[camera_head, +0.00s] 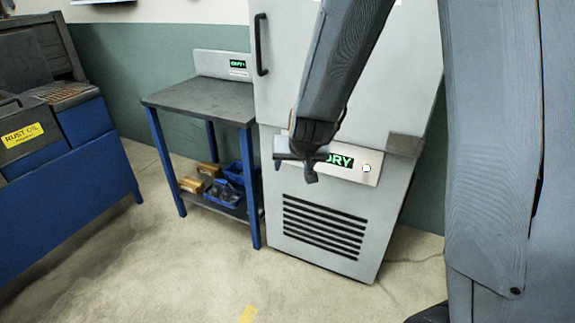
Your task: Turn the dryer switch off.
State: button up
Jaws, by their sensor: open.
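The dryer (408,45) is a tall light grey cabinet with a dark door handle and a vent grille low on its front. Its panel (342,174) shows green lettering ending in "DRY", partly hidden by my arm. A small round white switch or button (366,168) is at the right end of the panel, apart from my gripper. My gripper (297,170) is open and empty in front of the panel's left part. I cannot tell how far it is from the panel.
A small blue-legged table (200,97) stands left of the dryer, with blue bins (225,189) on its lower shelf. A blue machine with a yellow "RUST OIL" label (23,134) is at far left.

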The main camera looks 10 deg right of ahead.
jog(key=w+f+m+t+h+b, duration=0.65)
jog(key=w+f+h+b, duration=0.65)
jog(key=w, duration=0.6)
jog(key=w+d+y+p, duration=0.1)
jog(key=w+d+y, duration=0.1)
jog(key=w+d, duration=0.3)
jog(key=shift+w+f+n+t, duration=0.35)
jog(key=shift+w+n, duration=0.05)
jog(key=shift+n, duration=0.05)
jog(key=c, duration=1.1)
jog(key=shift+o, duration=0.2)
